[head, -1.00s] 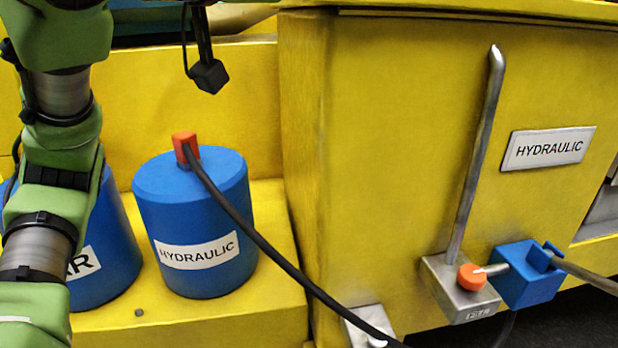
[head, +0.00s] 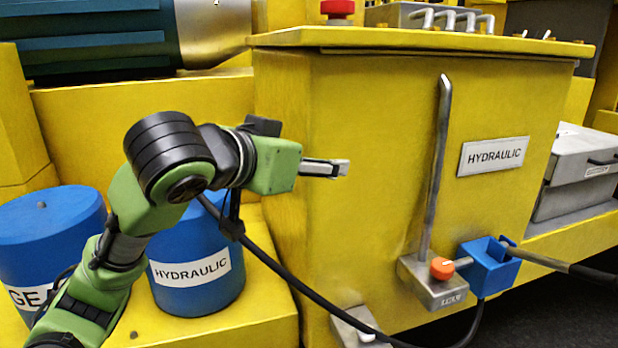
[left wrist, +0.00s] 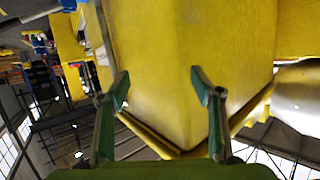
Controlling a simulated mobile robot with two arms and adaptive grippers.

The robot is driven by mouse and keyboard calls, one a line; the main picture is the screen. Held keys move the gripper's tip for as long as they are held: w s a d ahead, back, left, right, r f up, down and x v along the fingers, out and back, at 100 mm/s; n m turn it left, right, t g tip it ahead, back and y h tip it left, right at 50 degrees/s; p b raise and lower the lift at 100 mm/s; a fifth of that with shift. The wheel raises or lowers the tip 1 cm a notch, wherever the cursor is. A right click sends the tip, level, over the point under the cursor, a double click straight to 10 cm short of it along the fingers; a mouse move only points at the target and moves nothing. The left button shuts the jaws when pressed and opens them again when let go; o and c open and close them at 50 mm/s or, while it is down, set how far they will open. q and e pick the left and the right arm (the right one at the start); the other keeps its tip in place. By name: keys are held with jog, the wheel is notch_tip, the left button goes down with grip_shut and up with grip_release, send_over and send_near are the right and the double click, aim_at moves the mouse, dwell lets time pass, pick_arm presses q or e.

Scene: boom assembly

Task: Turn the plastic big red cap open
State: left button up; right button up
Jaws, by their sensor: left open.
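A red cap (head: 338,9) stands on top of the yellow box (head: 380,130), at the upper edge of the head view. A smaller orange-red cap (head: 442,268) sits on the front of a metal block (head: 435,290) at the foot of the long lever. My left gripper (head: 335,168) is in front of the yellow box, below the red cap and left of the lever, pointing right. It is open and empty. In the left wrist view its fingers (left wrist: 162,82) are spread apart with the yellow box beyond them. My right gripper is not in view.
A metal lever (head: 436,165) rises from the block. A blue block (head: 487,266) is beside it. Blue cylinders (head: 55,235) stand at the left, one partly behind my arm. A black hose (head: 290,274) runs across the front. Metal handles (head: 450,20) stand on the box top.

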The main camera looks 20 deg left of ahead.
pick_arm(q)
jog(key=shift+d+f, duration=0.15)
jog(key=shift+f, duration=1.2)
jog(key=shift+f, duration=0.1)
